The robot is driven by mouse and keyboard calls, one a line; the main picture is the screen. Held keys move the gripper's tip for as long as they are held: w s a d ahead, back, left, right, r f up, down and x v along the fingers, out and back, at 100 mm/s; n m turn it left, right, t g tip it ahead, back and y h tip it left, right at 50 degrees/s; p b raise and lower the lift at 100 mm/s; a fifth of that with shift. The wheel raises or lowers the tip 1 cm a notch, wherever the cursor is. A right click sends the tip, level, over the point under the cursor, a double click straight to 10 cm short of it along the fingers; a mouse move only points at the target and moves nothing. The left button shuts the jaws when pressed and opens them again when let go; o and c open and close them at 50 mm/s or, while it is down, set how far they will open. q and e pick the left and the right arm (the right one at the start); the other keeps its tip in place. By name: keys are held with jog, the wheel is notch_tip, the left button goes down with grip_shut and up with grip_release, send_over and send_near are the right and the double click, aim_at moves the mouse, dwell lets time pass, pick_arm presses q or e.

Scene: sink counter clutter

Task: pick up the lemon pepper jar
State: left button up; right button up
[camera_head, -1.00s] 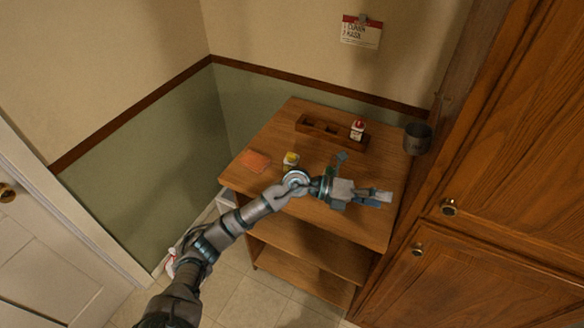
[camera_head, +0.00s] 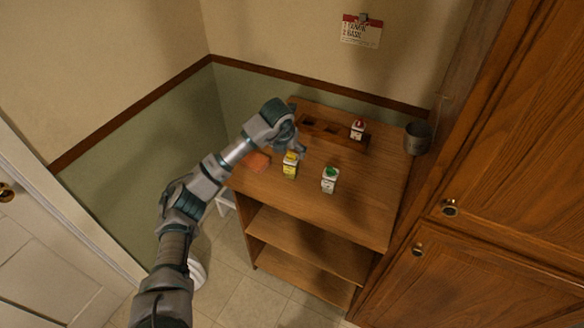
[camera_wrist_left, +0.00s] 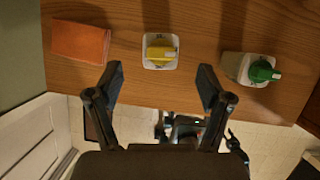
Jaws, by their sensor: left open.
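The lemon pepper jar appears to be the white jar with a yellow cap and yellow label (camera_head: 290,168), though its label is too small to read. It stands upright on the wooden shelf top (camera_head: 365,205). My left gripper (camera_head: 298,146) is just behind it in the head view, partly hidden by my own wrist. In the left wrist view the open fingers (camera_wrist_left: 160,88) point toward the jar (camera_wrist_left: 161,52), which lies centred just beyond the fingertips, apart from them. Nothing is held. My right gripper is not in view.
A green-capped jar (camera_head: 330,180) stands to the right. An orange flat piece (camera_head: 257,161) lies to the left. Behind is a wooden rack (camera_head: 312,127) holding a red-capped jar (camera_head: 357,130). A grey cup (camera_head: 417,138) is at the right edge. The front right top is clear.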

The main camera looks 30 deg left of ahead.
aim_at(291, 156)
pick_arm(q)
jog(key=x, duration=0.8)
jog(key=shift+w, duration=0.2)
jog(key=c, duration=1.3)
